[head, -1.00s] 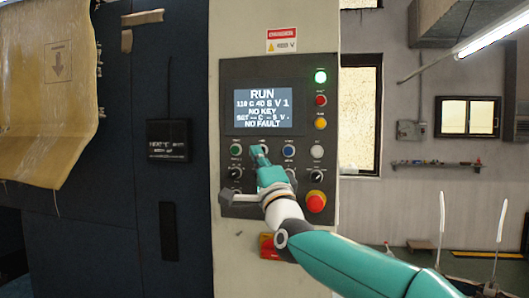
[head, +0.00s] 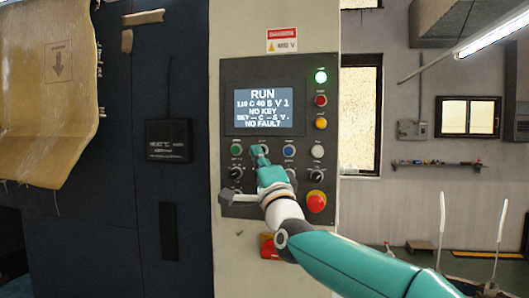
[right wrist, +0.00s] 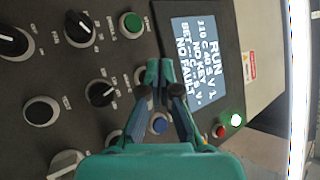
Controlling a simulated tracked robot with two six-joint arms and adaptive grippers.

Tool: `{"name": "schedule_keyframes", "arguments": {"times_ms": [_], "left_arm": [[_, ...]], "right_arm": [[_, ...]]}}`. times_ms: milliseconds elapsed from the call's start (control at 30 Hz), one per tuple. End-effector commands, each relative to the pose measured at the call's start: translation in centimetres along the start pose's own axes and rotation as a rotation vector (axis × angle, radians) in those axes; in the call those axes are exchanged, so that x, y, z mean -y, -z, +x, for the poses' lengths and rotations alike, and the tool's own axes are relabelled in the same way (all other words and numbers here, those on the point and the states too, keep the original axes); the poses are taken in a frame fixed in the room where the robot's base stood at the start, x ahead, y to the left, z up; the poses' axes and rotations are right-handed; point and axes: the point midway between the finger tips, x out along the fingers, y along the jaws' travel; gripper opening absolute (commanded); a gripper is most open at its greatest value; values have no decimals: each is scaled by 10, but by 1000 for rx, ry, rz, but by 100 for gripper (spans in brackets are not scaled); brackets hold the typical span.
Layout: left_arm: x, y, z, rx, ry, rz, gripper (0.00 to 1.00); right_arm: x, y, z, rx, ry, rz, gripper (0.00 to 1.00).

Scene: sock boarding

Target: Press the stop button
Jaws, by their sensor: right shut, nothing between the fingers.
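The control panel (head: 230,100) has a row of push buttons under its screen (head: 263,107). A green button (head: 236,150) is at the left, with a blue button (head: 289,151) and a white button (head: 317,151) at the right. The stop button's label is too small to read. My right gripper (head: 257,150) is shut and empty, its fingertips over the spot between the green and blue buttons. The button there is mostly hidden; I cannot tell whether the fingertips touch it. The right wrist view shows the fingertips (right wrist: 157,70) between the green button (right wrist: 132,24) and blue button (right wrist: 159,124). My left gripper is not in view.
The screen reads RUN and NO FAULT. A lit green lamp (head: 320,76) sits above red and amber ones. Black knobs (head: 316,175) and a large red mushroom button (head: 316,202) are close to my wrist. A tan sheet (head: 50,90) hangs at the left.

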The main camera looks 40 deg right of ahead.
Motion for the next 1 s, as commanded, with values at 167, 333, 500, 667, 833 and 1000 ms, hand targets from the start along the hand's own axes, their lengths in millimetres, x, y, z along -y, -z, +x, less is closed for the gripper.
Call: {"name": "schedule_keyframes", "arguments": {"times_ms": [167,333,500,667,833,1000], "left_arm": [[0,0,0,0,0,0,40],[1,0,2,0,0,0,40],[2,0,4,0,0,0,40],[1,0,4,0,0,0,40],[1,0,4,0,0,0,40],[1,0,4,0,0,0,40]], "right_arm": [[0,0,0,0,0,0,0],[-2,2,2,-1,0,-1,0],[-3,6,5,-1,0,-2,0],[-2,6,5,-1,0,-1,0],[-2,6,5,-1,0,-1,0],[-3,7,6,-2,0,-1,0]]}}
